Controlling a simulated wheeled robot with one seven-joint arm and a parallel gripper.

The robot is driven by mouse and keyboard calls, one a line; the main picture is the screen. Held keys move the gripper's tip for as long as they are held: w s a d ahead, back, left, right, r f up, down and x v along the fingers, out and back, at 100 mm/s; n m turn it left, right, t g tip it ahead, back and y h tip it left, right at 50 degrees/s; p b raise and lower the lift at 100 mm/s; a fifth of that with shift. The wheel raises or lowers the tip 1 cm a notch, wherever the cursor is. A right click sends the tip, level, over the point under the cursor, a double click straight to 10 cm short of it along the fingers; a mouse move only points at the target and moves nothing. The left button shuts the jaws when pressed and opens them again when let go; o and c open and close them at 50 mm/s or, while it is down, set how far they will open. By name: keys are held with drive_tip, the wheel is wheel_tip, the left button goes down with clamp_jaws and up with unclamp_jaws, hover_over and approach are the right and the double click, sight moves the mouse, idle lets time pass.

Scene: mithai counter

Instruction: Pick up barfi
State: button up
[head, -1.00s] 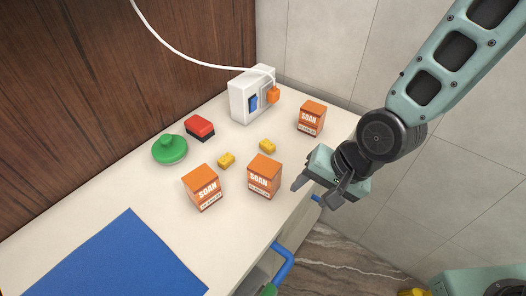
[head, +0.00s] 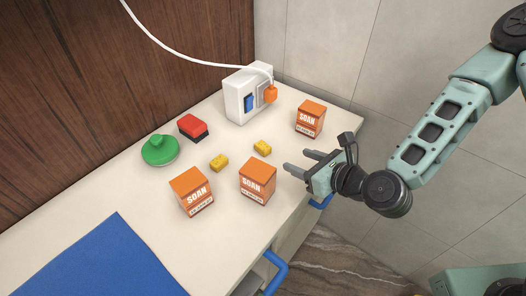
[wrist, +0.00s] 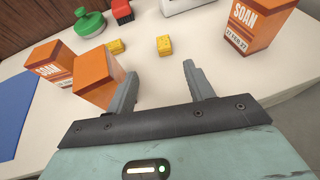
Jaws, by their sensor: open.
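Two small yellow barfi pieces lie on the counter. One barfi (head: 262,147) is behind the middle orange box, and the other barfi (head: 219,163) is to its left. In the wrist view the nearer-right barfi (wrist: 164,45) lies ahead, between the lines of the fingers, and the left barfi (wrist: 116,47) shows beyond the left finger. My gripper (head: 296,161) is open and empty at the counter's right edge, its fingers pointing left toward the counter. It is apart from both barfi. In the wrist view my gripper (wrist: 160,83) has its fingers wide apart over bare counter.
Orange SOAN boxes stand close by: one middle (head: 257,181), one left (head: 192,192), one at back right (head: 310,119).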

sight(264, 146)
drive_tip(key=shift+f+b+x, duration=0.15)
drive_tip(key=shift+b+x, duration=0.85)
drive_tip(key=shift+b, duration=0.9)
drive_tip(key=shift+f+b+x, duration=0.2)
drive_tip(key=shift+b+x, duration=0.75)
drive_tip(key=shift+b, duration=0.95)
drive_tip(key=p+x, duration=0.1)
drive_tip(key=x, duration=0.5)
drive_tip(key=shift+w+a+r, duration=0.1)
drive_tip(key=shift+w+a, duration=0.1)
drive_tip(key=shift+w+d+f+p+x, duration=0.1)
drive_tip(key=shift+p+x, duration=0.15)
drive_tip(key=shift+x, duration=0.75)
drive_tip(key=shift+w+d+f+p+x, duration=0.15)
drive_tip(key=shift+p+x, duration=0.15)
drive_tip(key=shift+x, duration=0.7)
drive_tip(key=shift+s+d+r+p+x, duration=0.1)
drive_tip(key=shift+p+x, duration=0.15)
drive_tip(key=shift+x, duration=0.75)
drive_tip(key=c, duration=1)
